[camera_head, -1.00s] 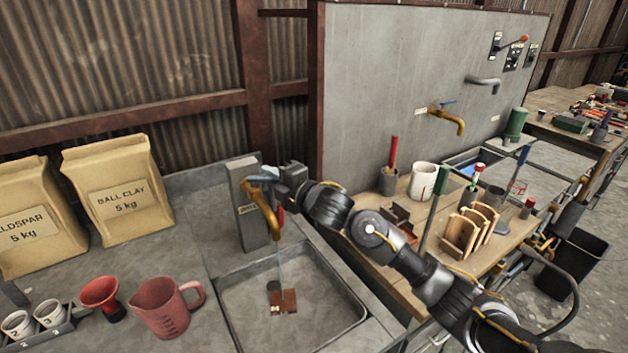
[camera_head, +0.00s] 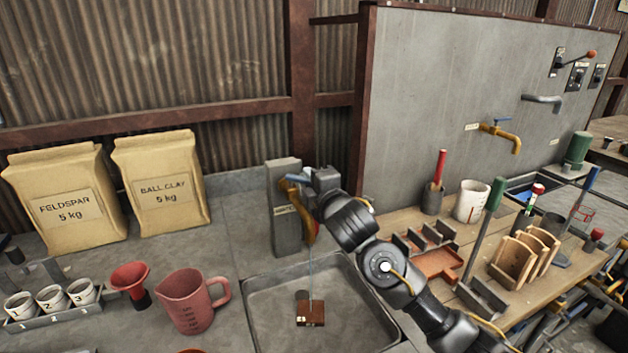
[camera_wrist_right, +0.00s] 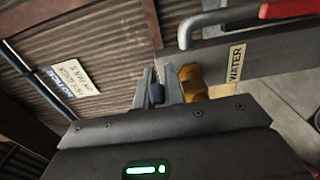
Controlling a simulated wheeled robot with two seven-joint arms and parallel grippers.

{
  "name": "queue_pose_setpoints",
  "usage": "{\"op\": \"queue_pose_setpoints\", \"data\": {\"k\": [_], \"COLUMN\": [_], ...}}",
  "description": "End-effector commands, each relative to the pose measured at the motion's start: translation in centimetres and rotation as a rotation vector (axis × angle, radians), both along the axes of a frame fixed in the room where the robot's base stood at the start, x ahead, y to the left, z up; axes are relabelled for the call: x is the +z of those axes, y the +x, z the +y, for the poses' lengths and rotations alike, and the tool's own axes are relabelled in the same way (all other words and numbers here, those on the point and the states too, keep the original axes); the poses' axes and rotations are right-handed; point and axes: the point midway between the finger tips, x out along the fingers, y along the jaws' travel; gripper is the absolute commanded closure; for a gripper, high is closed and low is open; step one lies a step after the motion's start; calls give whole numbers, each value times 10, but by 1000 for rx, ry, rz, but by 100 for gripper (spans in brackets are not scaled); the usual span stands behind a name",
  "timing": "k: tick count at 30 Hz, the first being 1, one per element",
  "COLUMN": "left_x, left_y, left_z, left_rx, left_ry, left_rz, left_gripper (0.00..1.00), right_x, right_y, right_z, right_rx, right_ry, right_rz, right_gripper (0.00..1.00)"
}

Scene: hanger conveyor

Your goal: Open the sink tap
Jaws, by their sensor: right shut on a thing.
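The sink tap (camera_head: 306,222) is a yellow-brown spout on a grey post (camera_head: 284,215) behind the sink (camera_head: 262,316). My right gripper (camera_head: 298,178) is at the top of the tap. In the right wrist view its fingers (camera_wrist_right: 158,92) are shut on a small blue part, the tap handle (camera_wrist_right: 157,94), beside the yellow tap body (camera_wrist_right: 192,82). A thin pale streak (camera_head: 311,270), looking like water, runs from below the spout to a brown block (camera_head: 311,313) in the sink. My left gripper is not in view.
A red jug (camera_head: 187,303), red funnel (camera_head: 131,280), numbered cups (camera_head: 52,299) and two paper bags (camera_head: 160,185) stand left of the sink. A wooden bench (camera_head: 405,219) with tools and pots is at the right. Another yellow tap (camera_head: 500,135) is on the grey panel.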

Motion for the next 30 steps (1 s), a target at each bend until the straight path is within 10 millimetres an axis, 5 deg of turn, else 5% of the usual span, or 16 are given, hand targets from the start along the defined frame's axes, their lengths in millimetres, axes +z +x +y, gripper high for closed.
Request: {"op": "queue_pose_setpoints", "data": {"k": [1,2,6,17,30], "left_x": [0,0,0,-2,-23], "left_y": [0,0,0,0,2], "left_z": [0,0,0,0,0], "left_rx": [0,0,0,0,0], "left_ry": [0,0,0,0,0], "left_rz": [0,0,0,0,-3], "left_gripper": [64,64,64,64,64], "right_x": [0,0,0,-1,-3], "right_y": [0,0,0,-3,-71], "right_z": [0,0,-1,-3,-38], "right_rx": [1,1,0,-1,0], "right_ry": [0,0,0,0,1], "right_rz": [0,0,0,-1,-2], "right_gripper": [100,87,68,67,67]}}
